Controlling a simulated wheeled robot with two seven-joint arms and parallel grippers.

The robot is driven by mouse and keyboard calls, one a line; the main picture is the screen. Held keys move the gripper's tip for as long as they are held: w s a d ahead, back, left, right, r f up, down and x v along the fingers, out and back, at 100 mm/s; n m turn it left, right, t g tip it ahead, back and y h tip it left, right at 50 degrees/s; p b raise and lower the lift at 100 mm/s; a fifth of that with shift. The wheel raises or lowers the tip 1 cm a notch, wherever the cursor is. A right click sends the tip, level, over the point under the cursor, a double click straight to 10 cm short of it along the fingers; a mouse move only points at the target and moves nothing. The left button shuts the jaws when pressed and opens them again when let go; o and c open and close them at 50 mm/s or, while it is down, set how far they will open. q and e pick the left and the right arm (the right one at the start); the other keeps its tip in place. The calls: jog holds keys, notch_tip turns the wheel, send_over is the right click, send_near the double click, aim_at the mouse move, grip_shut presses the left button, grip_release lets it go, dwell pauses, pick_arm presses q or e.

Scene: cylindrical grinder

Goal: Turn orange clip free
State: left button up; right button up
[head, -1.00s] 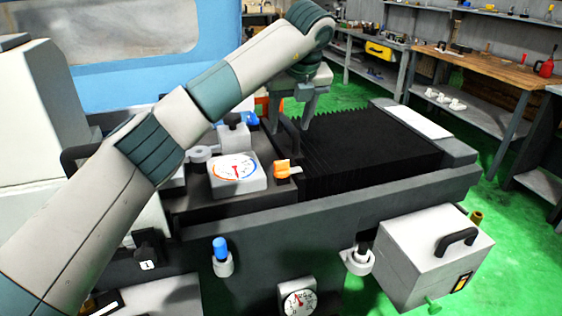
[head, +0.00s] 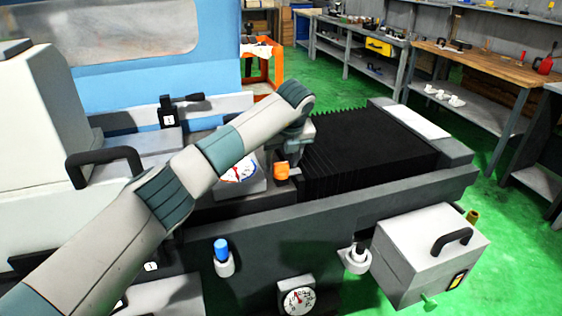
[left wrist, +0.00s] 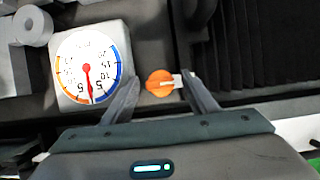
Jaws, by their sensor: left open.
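The orange clip (head: 282,170) sits on the dark machine bed, just right of a white dial gauge (head: 240,168). In the left wrist view the orange clip (left wrist: 158,83) looks like a round knob with a pale bar pointing right. My left gripper (left wrist: 160,80) is open and empty, with one finger to each side of the clip in that view. I cannot tell how far above the clip the fingertips are. In the head view my left gripper (head: 294,150) is just behind the clip, and its fingers are mostly hidden. My right gripper is not in view.
Black ribbed bellows (head: 365,150) lie right of the clip. The dial gauge also shows close left of the fingers in the left wrist view (left wrist: 88,68). A blue-topped knob (head: 222,252) and a grey box with a handle (head: 428,255) are at the front.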

pick_arm(q)
jog(key=shift+w+f, duration=0.2)
jog(key=shift+f, duration=0.35)
jog(key=shift+a, duration=0.1)
jog(key=c, duration=1.1)
jog(key=shift+o, duration=0.2)
